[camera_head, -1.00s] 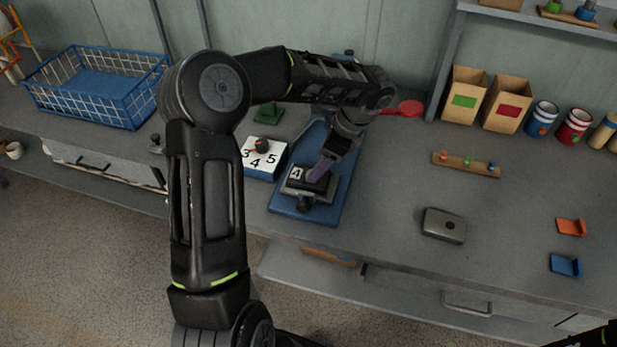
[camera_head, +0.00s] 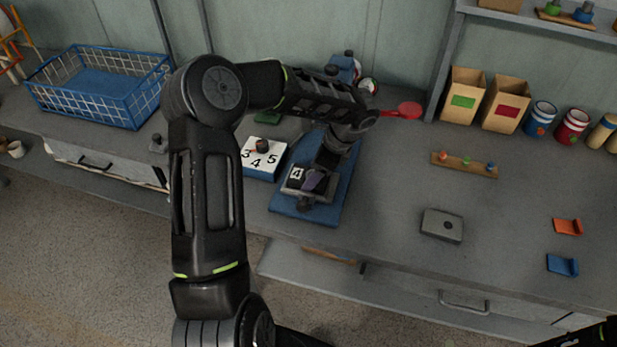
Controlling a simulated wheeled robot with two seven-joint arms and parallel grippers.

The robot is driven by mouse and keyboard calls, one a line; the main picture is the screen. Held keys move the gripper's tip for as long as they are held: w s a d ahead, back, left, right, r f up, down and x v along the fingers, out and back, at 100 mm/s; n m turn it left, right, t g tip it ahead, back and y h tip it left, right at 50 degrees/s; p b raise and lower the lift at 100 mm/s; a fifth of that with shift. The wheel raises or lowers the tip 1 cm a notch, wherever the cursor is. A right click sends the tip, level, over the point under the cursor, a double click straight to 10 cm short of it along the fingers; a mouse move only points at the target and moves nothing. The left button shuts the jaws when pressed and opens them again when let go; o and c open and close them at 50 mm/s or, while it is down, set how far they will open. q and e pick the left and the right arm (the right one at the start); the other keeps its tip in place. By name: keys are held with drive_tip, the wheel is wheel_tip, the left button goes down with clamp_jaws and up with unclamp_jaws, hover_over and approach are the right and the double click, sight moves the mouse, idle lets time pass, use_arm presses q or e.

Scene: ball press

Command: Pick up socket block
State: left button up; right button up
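A dark grey block (camera_head: 323,194) with a white tile marked 4 (camera_head: 296,174) sits on the blue base plate (camera_head: 340,207) at the centre. My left gripper (camera_head: 313,181) points down at this block, with its tips at or just above its top. The arm and wrist hide part of the block, and the finger gap is not clear. A separate grey block with a small round dark hole (camera_head: 442,225) lies alone on the bench to the right. I cannot tell for sure which is the socket block. My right gripper is not clearly in view.
A white-topped box with numbers (camera_head: 262,158) stands left of the base plate. A blue basket (camera_head: 98,87) is at the far left. The bench's right-centre is mostly clear.

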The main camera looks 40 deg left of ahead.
use_arm(q)
drive_tip(key=shift+c, duration=0.4)
drive_tip(key=c, duration=1)
drive_tip(key=shift+r, duration=0.15)
wheel_tip(320, 180, up, 10)
drive_tip(key=shift+b, duration=0.35)
